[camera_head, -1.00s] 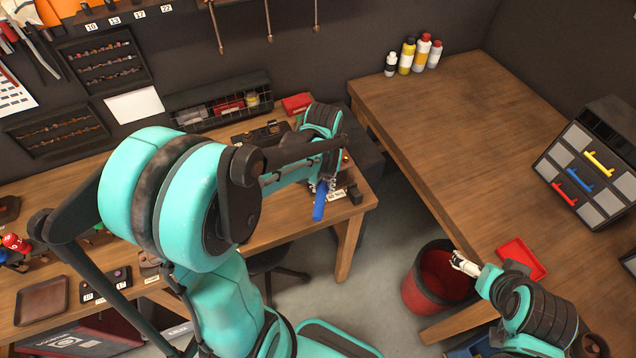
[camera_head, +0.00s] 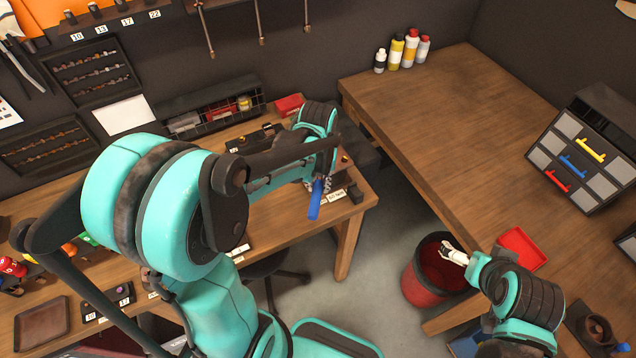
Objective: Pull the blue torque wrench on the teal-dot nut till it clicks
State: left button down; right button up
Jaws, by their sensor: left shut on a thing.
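The blue torque wrench (camera_head: 315,200) shows by its blue handle at the front right corner of the left workbench, where the handle reaches out past the bench edge. My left gripper (camera_head: 318,183) is shut on the wrench near this handle. My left arm's wrist hides much of the gripper and the wrench's far end. The teal-dot nut cannot be made out. My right gripper (camera_head: 453,254) is above the red bin at the lower right, apart from the wrench. It is too small to tell whether its fingers are open.
A small label and dark blocks (camera_head: 355,193) sit right of the wrench on the bench. A red bin (camera_head: 424,290) stands on the floor between the benches. A red tray (camera_head: 524,247) and a drawer cabinet (camera_head: 583,160) are on the right bench, whose middle is clear.

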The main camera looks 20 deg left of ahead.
pick_arm(q)
jog(key=shift+d+r+p, duration=0.1)
jog(key=shift+r+p, duration=0.2)
jog(key=shift+r, duration=0.2)
jog(key=shift+r+p, duration=1.95)
jog(key=shift+r, duration=0.6)
jog(key=shift+f, duration=0.1)
